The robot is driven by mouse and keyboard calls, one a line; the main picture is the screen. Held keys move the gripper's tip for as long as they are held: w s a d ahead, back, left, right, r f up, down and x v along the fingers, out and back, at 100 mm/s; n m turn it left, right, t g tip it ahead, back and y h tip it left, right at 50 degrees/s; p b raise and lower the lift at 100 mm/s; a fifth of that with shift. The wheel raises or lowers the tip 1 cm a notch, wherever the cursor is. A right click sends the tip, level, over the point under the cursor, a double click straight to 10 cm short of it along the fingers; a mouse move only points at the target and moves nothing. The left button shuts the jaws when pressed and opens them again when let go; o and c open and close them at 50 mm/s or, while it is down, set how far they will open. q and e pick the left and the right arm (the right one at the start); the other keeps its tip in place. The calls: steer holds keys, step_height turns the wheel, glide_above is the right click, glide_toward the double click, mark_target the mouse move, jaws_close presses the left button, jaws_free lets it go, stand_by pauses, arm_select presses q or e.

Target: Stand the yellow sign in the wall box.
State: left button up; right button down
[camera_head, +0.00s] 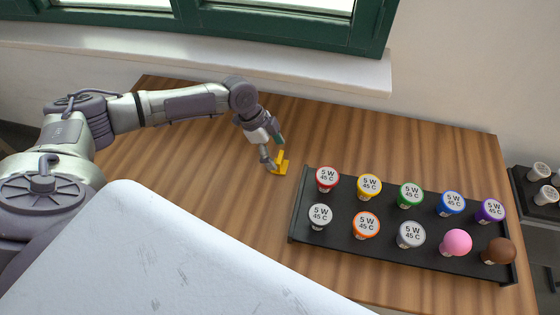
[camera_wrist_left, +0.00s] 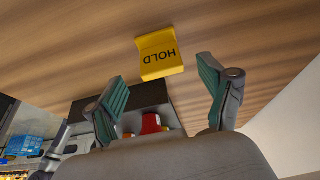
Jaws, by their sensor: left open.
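The yellow sign (camera_head: 281,164), marked HOLD, rests on the wooden table just left of the black bulb tray. In the left wrist view the sign (camera_wrist_left: 159,55) shows ahead of the fingertips, between their lines and apart from them. My left gripper (camera_head: 272,153) is beside the sign in the head view and partly covers it. In the left wrist view my left gripper (camera_wrist_left: 161,88) has its two green-padded fingers spread wide with nothing between them. The wall box is not visible in either view. My right gripper is not in view.
A black tray (camera_head: 297,225) holds several bulbs with coloured rims, plus a pink and a brown one. Another dark holder (camera_head: 524,192) with bulbs stands at the far right. A window sill (camera_head: 300,72) runs behind the table (camera_head: 400,140). The table left of the sign is clear.

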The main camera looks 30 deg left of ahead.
mark_target(280, 160)
arm_select(q)
steer(key=p+x, duration=0.1)
steer(key=x, duration=0.3)
steer(key=shift+w+f, duration=0.1)
steer(key=shift+f, duration=0.05)
steer(key=c, duration=1.3)
